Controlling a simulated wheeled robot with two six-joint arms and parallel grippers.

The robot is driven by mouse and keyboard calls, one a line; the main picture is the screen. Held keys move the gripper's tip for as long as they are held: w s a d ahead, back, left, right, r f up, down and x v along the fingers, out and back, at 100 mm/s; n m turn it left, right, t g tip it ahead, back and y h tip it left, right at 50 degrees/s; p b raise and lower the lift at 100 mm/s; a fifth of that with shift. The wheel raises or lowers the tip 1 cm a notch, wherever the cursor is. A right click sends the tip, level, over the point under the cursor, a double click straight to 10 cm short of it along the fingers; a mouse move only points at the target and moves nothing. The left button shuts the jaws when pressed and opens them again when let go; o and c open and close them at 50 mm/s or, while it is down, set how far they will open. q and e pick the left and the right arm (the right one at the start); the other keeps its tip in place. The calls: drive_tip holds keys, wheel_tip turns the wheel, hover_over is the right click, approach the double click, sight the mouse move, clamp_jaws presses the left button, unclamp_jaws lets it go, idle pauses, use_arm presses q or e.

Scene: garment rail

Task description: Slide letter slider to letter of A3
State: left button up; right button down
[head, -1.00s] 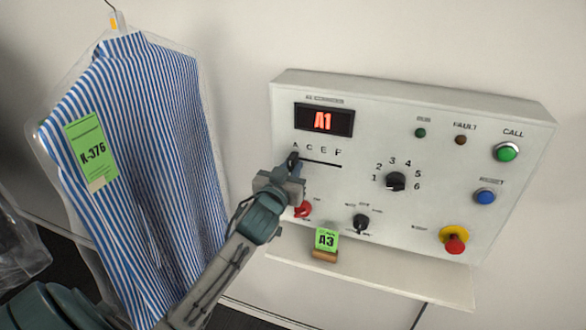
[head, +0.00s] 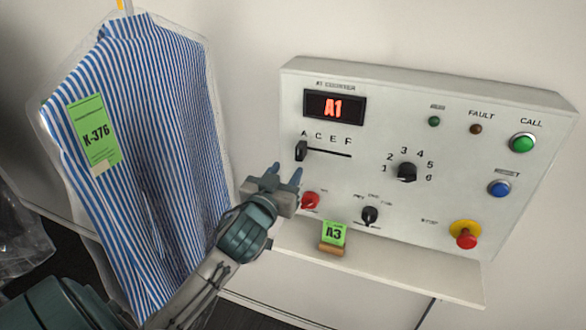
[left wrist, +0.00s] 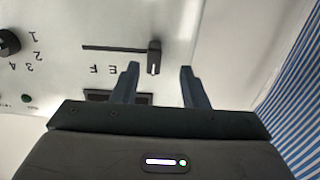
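The letter slider (head: 301,151) is a black knob at the left end of its dark slot, under the letter A. It also shows in the left wrist view (left wrist: 154,57), at one end of the slot. The display (head: 334,107) reads A1 in red. A green tag (head: 333,233) marked A3 stands on the ledge below the panel. My left gripper (head: 285,174) is open and empty, just below and left of the slider. In the left wrist view its two fingers (left wrist: 158,84) are apart, with the slider beyond them. My right gripper is not in view.
The panel (head: 385,105) also has a number dial (head: 406,172), a red knob (head: 310,201), a black selector (head: 370,215), a green button (head: 523,142), a blue button (head: 499,189) and a red stop button (head: 466,236). A bagged striped shirt (head: 165,150) hangs at left.

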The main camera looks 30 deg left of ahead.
use_arm(q)
drive_tip(key=v, duration=0.3)
drive_tip(key=shift+s+d, duration=0.1)
drive_tip(key=shift+s, duration=0.3)
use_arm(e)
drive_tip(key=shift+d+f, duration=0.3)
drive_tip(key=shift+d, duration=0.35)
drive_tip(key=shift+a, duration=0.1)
